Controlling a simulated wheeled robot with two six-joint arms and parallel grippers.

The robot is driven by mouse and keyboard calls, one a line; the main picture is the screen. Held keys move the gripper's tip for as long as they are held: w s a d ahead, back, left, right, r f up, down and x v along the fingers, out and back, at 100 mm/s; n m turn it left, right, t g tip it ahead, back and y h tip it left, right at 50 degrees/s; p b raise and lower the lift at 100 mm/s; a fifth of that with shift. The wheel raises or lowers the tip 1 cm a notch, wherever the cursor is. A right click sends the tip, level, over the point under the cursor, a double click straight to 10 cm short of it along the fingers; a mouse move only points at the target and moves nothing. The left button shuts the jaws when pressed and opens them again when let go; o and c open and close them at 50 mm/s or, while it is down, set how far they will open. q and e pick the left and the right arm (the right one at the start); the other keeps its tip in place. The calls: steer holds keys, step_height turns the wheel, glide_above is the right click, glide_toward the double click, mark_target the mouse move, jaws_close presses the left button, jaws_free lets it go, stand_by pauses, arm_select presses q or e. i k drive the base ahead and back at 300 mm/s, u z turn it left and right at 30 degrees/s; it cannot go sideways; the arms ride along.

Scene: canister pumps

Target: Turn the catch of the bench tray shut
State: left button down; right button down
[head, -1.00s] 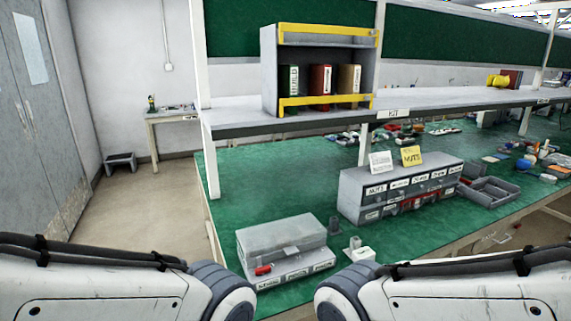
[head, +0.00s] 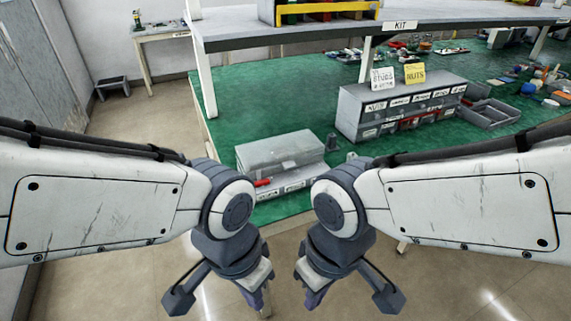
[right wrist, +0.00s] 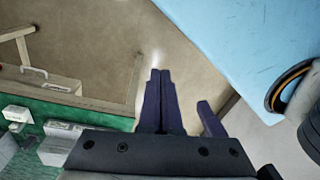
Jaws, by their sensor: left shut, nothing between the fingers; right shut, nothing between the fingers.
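The bench tray (head: 283,150), a grey box with a pale see-through lid that looks closed, sits on the green bench top near its front left corner. Its red catch (head: 263,182) is on the front, towards the left; how far it is turned is too small to tell. White labels run along the tray's lower front, partly hidden by my arms. My left gripper (head: 260,303) and right gripper (head: 311,301) hang in front of the bench, below and apart from the tray, both shut and empty. The right gripper's closed fingers (right wrist: 161,78) show in the right wrist view.
A labelled drawer unit (head: 400,108) with two note cards stands right of the tray, beside an open grey tray (head: 488,113). A shelf (head: 290,36) spans the back. The floor before the bench is clear.

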mark_target(259, 183)
steer(key=k, duration=1.05)
steer(key=u, duration=0.9)
steer(key=i, duration=1.75)
steer(key=z, duration=0.8)
